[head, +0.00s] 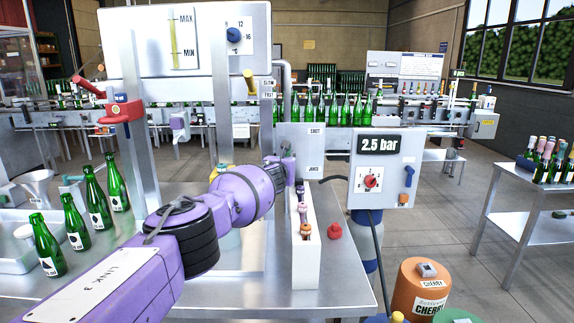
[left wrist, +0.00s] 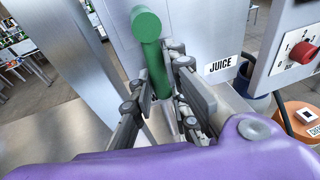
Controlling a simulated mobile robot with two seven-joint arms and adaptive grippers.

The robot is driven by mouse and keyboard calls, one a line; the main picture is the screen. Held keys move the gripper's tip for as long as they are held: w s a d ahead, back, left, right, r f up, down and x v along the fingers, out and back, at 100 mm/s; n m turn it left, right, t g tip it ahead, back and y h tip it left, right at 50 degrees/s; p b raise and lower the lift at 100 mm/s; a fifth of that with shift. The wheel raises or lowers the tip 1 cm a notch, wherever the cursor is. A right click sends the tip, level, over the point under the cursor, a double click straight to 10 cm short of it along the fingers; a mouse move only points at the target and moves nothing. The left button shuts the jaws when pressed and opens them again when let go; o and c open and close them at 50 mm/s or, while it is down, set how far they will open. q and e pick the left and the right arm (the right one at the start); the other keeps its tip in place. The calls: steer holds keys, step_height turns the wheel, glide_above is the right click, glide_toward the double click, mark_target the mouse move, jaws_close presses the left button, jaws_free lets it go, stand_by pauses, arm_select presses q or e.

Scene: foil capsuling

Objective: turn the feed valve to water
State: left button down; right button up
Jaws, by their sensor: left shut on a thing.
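The feed valve's green handle (left wrist: 151,55) shows in the left wrist view, a bar with a round end, in front of a grey panel (left wrist: 193,20). A JUICE label (left wrist: 221,65) is to its right. My left gripper (left wrist: 160,88) has its fingers on either side of the handle and is shut on it. In the head view my left gripper (head: 285,152) is at the left edge of the panel (head: 302,148), which bears SHUT and JUICE labels; it hides most of the valve there. I see no water label. My right gripper is not in view.
A control box (head: 384,165) reading 2.5 bar stands right of the panel. Below is a narrow white holder (head: 306,265) with several small items, beside a red knob (head: 334,232). Green bottles (head: 75,222) stand at left. An orange drum (head: 415,280) is at front right.

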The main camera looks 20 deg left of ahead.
arm_select(q)
steer(key=shift+a+f, duration=0.1)
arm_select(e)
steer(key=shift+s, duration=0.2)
arm_select(q)
steer(key=c, duration=1.7)
jaws_free()
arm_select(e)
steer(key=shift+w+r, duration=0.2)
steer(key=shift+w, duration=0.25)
arm_select(q)
steer(key=shift+s, duration=0.2)
steer(key=v, duration=1.1)
steer(key=shift+s, duration=0.3)
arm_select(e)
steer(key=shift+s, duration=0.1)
